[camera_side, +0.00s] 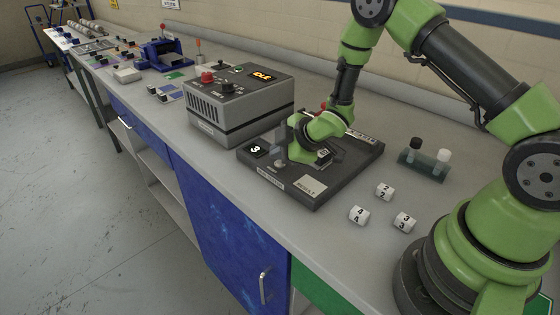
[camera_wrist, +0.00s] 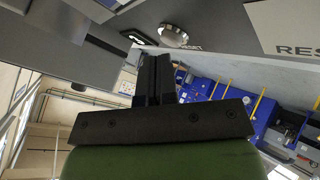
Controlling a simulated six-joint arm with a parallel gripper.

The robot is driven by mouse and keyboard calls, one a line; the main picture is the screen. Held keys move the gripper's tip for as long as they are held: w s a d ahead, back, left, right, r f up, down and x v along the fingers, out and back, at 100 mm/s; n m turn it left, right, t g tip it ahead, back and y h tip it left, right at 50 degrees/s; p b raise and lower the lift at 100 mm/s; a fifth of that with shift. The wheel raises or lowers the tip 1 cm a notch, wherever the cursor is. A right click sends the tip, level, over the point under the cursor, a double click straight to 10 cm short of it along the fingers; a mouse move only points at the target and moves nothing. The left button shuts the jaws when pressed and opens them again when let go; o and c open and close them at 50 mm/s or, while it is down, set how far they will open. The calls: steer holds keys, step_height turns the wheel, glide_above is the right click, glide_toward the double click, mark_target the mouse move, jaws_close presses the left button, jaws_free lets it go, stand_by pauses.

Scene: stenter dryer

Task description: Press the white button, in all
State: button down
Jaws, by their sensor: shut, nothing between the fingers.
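A pale, round button (camera_side: 280,163) sits on the dark panel box (camera_side: 250,172), near its front left edge. In the wrist view the button (camera_wrist: 173,36) looks silvery white, with the printed word RESET beside it. My gripper (camera_wrist: 153,60) is shut and empty, its black fingers pointing towards the panel. The fingertips appear just below the button in that picture; a gap shows between them. In the side view my green wrist is low over the panel, right of the button, and the fingertips are hard to make out.
Numbered white cubes (camera_side: 358,215) lie on the bench to the right. A holder (camera_side: 423,165) with a black and a white top stands behind them. A grey control box (camera_side: 240,103) stands left of the panel.

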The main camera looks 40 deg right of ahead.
steer(key=shift+f, duration=0.45)
stand_by(0.7)
steer(key=shift+r, duration=0.9)
steer(key=shift+r, duration=2.5)
